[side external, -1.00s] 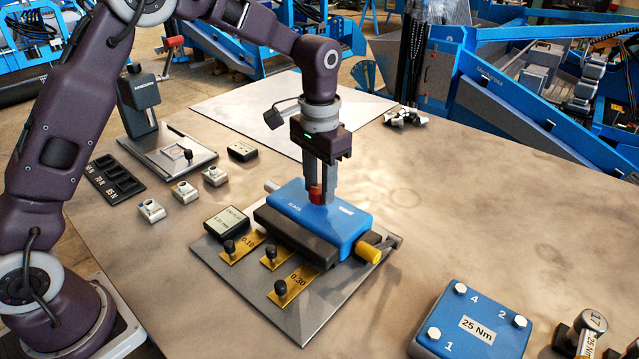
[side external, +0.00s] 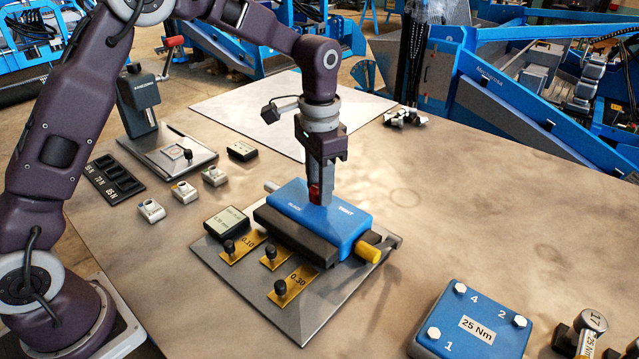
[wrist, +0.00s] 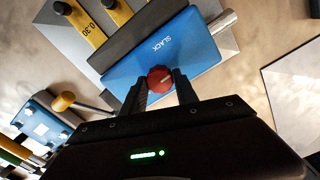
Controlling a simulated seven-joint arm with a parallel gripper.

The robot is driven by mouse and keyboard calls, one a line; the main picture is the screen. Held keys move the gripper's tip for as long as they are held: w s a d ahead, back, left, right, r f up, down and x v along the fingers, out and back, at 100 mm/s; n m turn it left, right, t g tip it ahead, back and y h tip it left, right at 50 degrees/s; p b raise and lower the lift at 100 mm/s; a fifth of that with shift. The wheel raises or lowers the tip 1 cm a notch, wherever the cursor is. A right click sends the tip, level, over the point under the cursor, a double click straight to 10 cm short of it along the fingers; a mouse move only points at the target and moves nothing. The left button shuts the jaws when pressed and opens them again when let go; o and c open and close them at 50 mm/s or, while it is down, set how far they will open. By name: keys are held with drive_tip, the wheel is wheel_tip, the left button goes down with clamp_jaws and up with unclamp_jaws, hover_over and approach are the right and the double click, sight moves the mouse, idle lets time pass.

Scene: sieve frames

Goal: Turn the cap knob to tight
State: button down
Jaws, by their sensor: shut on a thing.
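The cap knob is red (wrist: 160,79) and sits on top of a blue block (side external: 331,240) labelled SLACK and, it seems, TIGHT. In the wrist view the SLACK end of the block (wrist: 196,46) is clear, and a pale mark shows on the knob. My gripper (side external: 318,192) points straight down over the block. Its fingers (wrist: 162,88) stand on both sides of the knob and are shut on it. In the side view the fingers partly hide the knob (side external: 314,190). The TIGHT end is hidden in the wrist view.
The block stands on a grey plate (side external: 318,318) with brass gauge strips (side external: 286,289) carrying black knobs and a small display (side external: 227,220). A yellow-ended handle (side external: 369,252) sticks out at the right. A blue 25 Nm bolt block (side external: 473,328) stands at front right.

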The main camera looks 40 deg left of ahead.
drive_tip(key=c, duration=0.9)
unclamp_jaws()
drive_tip(key=shift+c, duration=0.2)
wheel_tip(320, 180, up, 7)
drive_tip(key=shift+r, duration=0.1)
drive_tip(key=s+a+r+n+t, duration=0.1)
drive_tip(key=s+a+r+t, duration=0.1)
drive_tip(key=s+r, duration=0.45)
drive_tip(key=s+a+r+n+t, duration=0.1)
drive_tip(key=s+r, duration=0.2)
drive_tip(key=s, duration=0.6)
drive_tip(key=s+a+f+n+t, duration=0.1)
drive_tip(key=s+f+n+t, duration=0.1)
drive_tip(key=s, duration=1.1)
drive_tip(key=shift+s+a+f+n+t, duration=0.2)
drive_tip(key=shift+s+f+n+t, duration=0.1)
drive_tip(key=shift+f, duration=0.55)
